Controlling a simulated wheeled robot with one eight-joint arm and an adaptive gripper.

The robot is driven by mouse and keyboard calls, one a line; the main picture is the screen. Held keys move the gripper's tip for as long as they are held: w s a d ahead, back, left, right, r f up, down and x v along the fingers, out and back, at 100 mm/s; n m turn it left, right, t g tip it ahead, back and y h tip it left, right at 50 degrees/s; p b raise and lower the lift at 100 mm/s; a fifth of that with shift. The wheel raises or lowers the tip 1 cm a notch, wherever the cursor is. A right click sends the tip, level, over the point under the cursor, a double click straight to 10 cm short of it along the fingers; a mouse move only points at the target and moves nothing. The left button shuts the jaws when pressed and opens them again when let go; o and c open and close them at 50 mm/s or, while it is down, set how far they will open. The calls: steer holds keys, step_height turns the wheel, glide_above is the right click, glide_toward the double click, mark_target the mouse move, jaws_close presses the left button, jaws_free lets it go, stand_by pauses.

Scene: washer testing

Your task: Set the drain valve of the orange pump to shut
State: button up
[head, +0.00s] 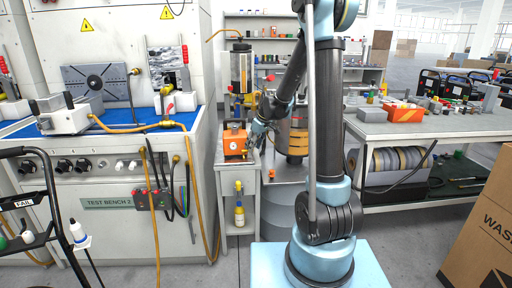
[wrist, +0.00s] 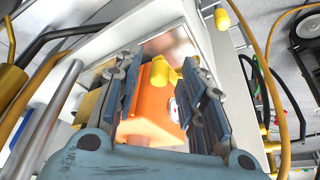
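The orange pump (head: 235,144) sits on a small grey stand between the test bench and my arm. In the wrist view its orange body (wrist: 150,122) lies between and beyond my fingers, with part of a round white gauge at its right side. A yellow fitting (wrist: 162,73) on the pump shows between my fingertips; I cannot tell whether it is the drain valve or how it is set. My gripper (wrist: 161,62) is open, its fingers on either side of the yellow fitting with gaps showing. In the head view my gripper (head: 256,138) is just right of the pump.
Test bench 2 (head: 118,203), with hoses hanging down its front, stands close on the left. A steel drum (head: 292,140) with orange bands is behind my arm. A yellow bottle (head: 239,212) stands on the stand's lower shelf. A workbench (head: 440,123) is at right.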

steer(key=v, duration=1.1)
steer(key=shift+r, duration=0.3)
steer(key=s+d+m+h, duration=0.15)
steer(key=s+d, duration=0.35)
steer(key=s, duration=0.5)
steer(key=s+d+m+h, duration=0.1)
steer(key=s+d+m, duration=0.25)
steer(key=s, duration=0.65)
steer(key=s+d+f+m, duration=0.2)
steer(key=s+d+f, duration=0.1)
steer(key=s, duration=0.5)
steer(key=s+d+f+m+h, duration=0.1)
steer(key=s+d+f+m, duration=0.1)
steer(key=s+f, duration=0.4)
steer(key=s+d, duration=0.1)
steer(key=s, duration=0.1)
steer(key=shift+s+d+f+m+g, duration=0.25)
steer(key=shift+s+d+m+g, duration=0.15)
